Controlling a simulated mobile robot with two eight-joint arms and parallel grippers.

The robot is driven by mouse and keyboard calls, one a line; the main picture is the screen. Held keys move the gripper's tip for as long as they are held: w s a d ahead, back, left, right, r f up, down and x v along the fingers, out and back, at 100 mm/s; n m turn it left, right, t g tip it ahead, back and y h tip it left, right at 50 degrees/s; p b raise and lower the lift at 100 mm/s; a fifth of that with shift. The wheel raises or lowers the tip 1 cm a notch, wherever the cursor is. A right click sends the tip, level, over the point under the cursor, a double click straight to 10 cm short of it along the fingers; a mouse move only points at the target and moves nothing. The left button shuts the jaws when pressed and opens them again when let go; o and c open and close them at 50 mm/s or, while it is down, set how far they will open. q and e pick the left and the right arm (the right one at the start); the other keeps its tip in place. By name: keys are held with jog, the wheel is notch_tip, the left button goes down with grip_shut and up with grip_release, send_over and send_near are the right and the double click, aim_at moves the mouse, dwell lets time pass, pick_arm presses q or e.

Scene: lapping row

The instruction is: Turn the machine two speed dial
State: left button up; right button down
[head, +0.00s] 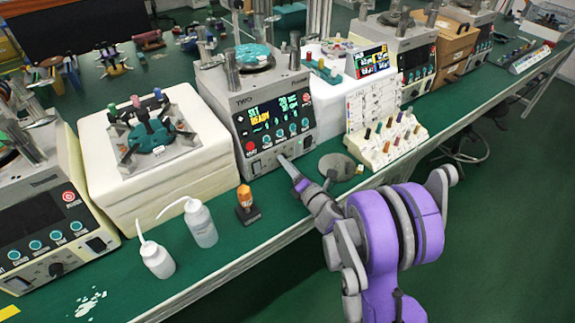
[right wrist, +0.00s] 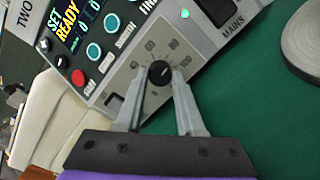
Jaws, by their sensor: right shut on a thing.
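Machine two (head: 220,85) stands on the green bench in the middle of the head view, with a lit screen reading SET READY. Its speed dial (right wrist: 159,71) is a round black knob on the grey lower panel, with a printed scale around it in the right wrist view. My right gripper (right wrist: 161,78) is shut on the dial, with one finger on each side of it. In the head view my right gripper (head: 284,160) reaches the lower front of the machine and hides the dial. My left gripper is not in view.
A red button (right wrist: 78,77) and teal buttons (right wrist: 94,51) sit beside the dial.

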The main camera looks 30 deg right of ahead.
jog(key=c, duration=0.5)
grip_release()
jog(key=shift+s, duration=0.1)
jog(key=s, duration=1)
jog(key=shift+s+d+b, duration=0.1)
jog(key=shift+s+b, duration=0.2)
jog(key=shift+s, duration=0.05)
